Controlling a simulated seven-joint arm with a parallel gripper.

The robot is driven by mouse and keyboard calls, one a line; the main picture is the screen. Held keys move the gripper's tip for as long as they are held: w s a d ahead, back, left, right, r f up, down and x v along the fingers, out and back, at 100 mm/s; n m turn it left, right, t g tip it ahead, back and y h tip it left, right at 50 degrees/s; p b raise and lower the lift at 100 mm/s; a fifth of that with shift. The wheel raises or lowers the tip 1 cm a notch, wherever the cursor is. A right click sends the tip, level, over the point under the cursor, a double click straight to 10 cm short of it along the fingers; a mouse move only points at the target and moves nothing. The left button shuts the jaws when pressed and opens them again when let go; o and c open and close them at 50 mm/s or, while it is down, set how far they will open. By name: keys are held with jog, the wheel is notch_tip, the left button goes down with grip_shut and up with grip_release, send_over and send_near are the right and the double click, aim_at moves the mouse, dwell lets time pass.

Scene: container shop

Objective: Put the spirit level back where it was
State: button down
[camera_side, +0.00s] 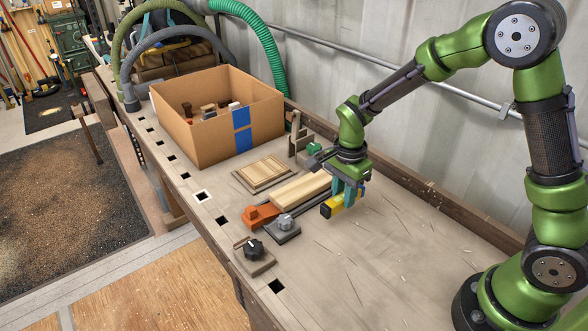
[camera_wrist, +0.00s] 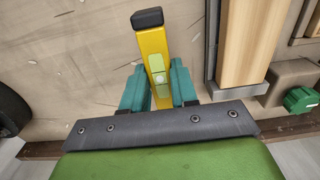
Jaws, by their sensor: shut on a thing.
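The spirit level (camera_side: 333,207) is a yellow bar with dark end caps and a pale vial window. My gripper (camera_side: 348,191) is shut on it, with teal fingers on either side of the bar. In the side view it appears held a little above the bench, right of the wooden board; the exact gap is hard to tell. In the wrist view the spirit level (camera_wrist: 154,60) sticks out from between the fingers of my gripper (camera_wrist: 158,88), its dark cap toward the top. Its other end is hidden behind my gripper.
A wooden board (camera_side: 300,190) lies in a clamp with an orange part (camera_side: 261,216) and grey block beside it. A green knob (camera_wrist: 302,99) is at right. A cardboard box (camera_side: 205,140) with blue tape stands farther back. The bench (camera_side: 400,255) is clear at front right.

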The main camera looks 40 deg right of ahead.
aim_at(343, 195)
jog(key=shift+f, duration=1.7)
jog(key=shift+f, duration=0.15)
jog(key=c, duration=0.9)
grip_release()
